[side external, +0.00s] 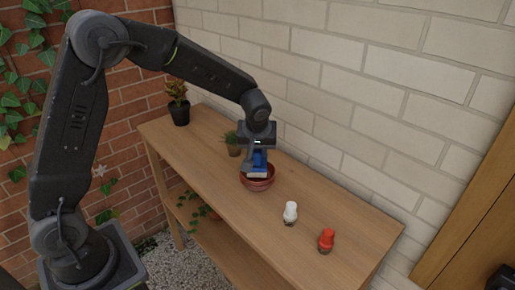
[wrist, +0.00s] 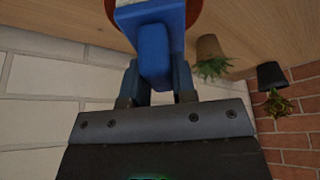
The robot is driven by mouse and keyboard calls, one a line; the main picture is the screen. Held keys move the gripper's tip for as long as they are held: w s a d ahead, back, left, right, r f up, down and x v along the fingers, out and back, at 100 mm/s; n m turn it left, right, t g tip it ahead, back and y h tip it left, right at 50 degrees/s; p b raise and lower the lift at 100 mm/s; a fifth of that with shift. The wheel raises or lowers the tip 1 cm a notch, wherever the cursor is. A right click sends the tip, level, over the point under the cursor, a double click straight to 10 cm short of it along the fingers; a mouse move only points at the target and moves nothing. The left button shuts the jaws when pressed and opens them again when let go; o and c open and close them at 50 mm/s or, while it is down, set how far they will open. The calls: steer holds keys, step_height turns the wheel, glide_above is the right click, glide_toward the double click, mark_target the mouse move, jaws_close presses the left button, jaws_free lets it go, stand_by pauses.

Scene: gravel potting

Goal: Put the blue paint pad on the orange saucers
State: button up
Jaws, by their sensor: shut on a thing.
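The blue paint pad (side external: 258,161) is held in my gripper (side external: 256,156), which is shut on it. In the wrist view the pad's blue handle (wrist: 153,55) sits between the two fingers, and a pale strip shows at its far edge. The orange saucers (side external: 259,182) form a low stack on the wooden bench. The pad is right over the stack in the side view. I cannot tell whether the pad touches the saucers. In the wrist view only part of the saucers' rim (wrist: 194,12) shows behind the pad.
On the bench (side external: 330,250) stand a white bottle (side external: 290,212) and a red bottle (side external: 326,240), to the right of the saucers. A small potted plant (side external: 233,146) is just behind the saucers at left. A dark potted plant (side external: 179,110) stands at the far left end. A brick wall backs the bench.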

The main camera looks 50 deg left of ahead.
steer(key=shift+f, duration=0.1)
steer(key=o, duration=0.9)
steer(key=shift+o, duration=0.2)
steer(key=v, duration=1.1)
steer(key=s+d+r+m+t+h, duration=0.1)
steer(key=s+m, duration=0.8)
steer(key=s, duration=1.4)
step_height(320, 180, up, 3)
steer(key=shift+s+d+f+t+h, duration=0.2)
steer(key=shift+s+t+h, duration=0.15)
steer(key=shift+t+h, duration=0.55)
